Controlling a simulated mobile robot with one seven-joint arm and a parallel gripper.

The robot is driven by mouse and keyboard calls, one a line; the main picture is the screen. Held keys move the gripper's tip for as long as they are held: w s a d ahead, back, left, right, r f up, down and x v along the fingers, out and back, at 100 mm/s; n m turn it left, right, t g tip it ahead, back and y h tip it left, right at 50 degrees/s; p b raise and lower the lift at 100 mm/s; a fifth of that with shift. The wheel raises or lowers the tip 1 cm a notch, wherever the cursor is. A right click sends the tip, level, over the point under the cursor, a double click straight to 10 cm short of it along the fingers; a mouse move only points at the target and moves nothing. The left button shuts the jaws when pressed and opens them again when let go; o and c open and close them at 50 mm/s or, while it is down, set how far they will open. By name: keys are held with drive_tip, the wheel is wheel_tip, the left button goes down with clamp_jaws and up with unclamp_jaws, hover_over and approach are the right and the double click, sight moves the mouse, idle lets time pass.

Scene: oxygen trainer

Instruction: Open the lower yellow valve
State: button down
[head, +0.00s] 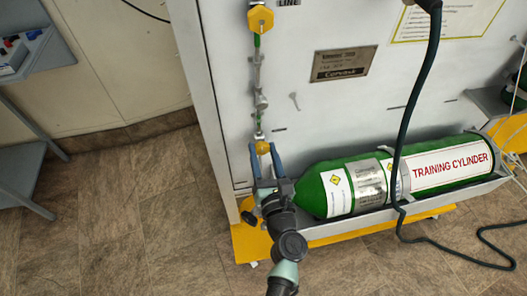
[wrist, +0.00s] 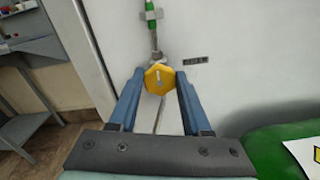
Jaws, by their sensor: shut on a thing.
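The lower yellow valve (head: 263,147) is a small yellow knob on the pipe of the grey panel, above the neck end of the green cylinder. In the wrist view the yellow valve (wrist: 159,79) shows its faceted face with a pale mark in the middle. My gripper (head: 263,150) reaches up to it with blue fingers. In the wrist view my gripper (wrist: 159,76) has one fingertip on each side of the knob, shut on it. An upper yellow valve (head: 261,19) sits higher on the same pipe.
A green training cylinder (head: 450,167) lies in a tray at the panel's foot, right of my gripper. A dark hose (head: 416,95) hangs in front of it. A blue-grey shelf (head: 28,45) stands at left. The floor at left is clear.

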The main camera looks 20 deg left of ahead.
drive_tip(key=n+b, duration=0.3)
drive_tip(key=n, duration=0.2)
drive_tip(key=shift+f+n, duration=0.15)
drive_tip(key=shift+n, duration=0.25)
drive_tip(key=n+b, duration=0.2)
drive_tip(key=n, duration=0.2)
drive_tip(key=shift+s+a+n, duration=0.1)
drive_tip(key=shift+n, duration=0.3)
drive_tip(key=shift+b, duration=0.3)
drive_tip(key=shift+c, duration=1.8)
unclamp_jaws()
drive_tip(key=v, duration=1.3)
drive_tip(key=shift+p, duration=0.45)
